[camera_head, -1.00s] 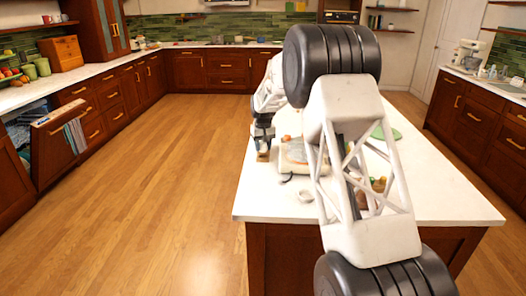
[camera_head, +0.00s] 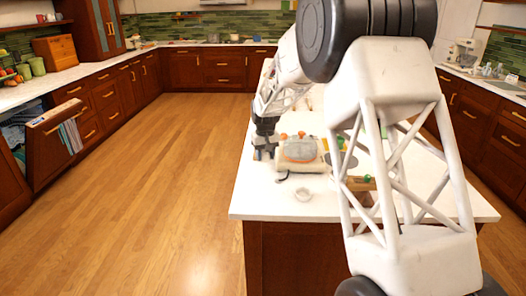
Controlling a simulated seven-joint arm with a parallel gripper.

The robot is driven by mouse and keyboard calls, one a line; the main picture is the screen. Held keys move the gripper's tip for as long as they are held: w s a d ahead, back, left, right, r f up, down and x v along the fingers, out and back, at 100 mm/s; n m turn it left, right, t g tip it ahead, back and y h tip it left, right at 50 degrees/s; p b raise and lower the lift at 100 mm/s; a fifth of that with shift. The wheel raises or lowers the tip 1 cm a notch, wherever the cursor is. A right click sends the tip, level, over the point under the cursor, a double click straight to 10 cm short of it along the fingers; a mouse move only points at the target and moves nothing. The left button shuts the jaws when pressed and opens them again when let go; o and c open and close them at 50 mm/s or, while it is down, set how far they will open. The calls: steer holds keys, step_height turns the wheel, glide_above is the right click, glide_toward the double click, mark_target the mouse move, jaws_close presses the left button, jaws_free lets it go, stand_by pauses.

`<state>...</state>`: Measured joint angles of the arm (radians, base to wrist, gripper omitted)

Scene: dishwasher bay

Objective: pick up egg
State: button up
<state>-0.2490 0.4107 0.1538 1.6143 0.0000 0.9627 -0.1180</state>
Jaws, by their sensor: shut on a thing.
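My gripper (camera_head: 265,149) is at the left edge of the white island top, beside a pale appliance with a grey top. Its dark fingers are small in the view and point down. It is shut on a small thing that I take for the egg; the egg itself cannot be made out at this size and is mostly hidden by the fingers.
The pale appliance (camera_head: 299,155) stands right of my gripper, with small orange-red things behind it. A brown box (camera_head: 360,184) is partly behind my arm. The island's front left corner is clear. The dishwasher door (camera_head: 55,140) is open at left.

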steer(key=shift+s+d+r, duration=0.1)
steer(key=shift+s+d, duration=0.15)
steer(key=shift+s, duration=0.75)
steer(key=shift+s+d+r, duration=0.1)
steer(key=shift+s+d, duration=0.15)
steer(key=shift+s, duration=0.75)
steer(key=shift+w+d+r, duration=0.15)
steer(key=shift+d+r, duration=0.15)
steer(key=shift+d, duration=0.1)
steer(key=w+d+r+m, duration=0.15)
steer(key=d+r, duration=0.25)
steer(key=d, duration=0.6)
steer(key=w+d+r+m, duration=0.1)
steer(key=d+r+m, duration=0.25)
steer(key=d, duration=0.65)
steer(key=w+d+n, duration=0.1)
steer(key=w+d, duration=0.2)
steer(key=w, duration=0.7)
steer(key=w+d+f+n+t, duration=0.1)
steer(key=w+d+n, duration=0.1)
steer(key=w, duration=0.8)
steer(key=w+d+f+n, duration=0.1)
steer(key=w+d, duration=0.3)
steer(key=w, duration=0.6)
steer(key=shift+d+f+n, duration=0.25)
steer(key=shift+d+n, duration=0.1)
steer(key=shift+n, duration=0.15)
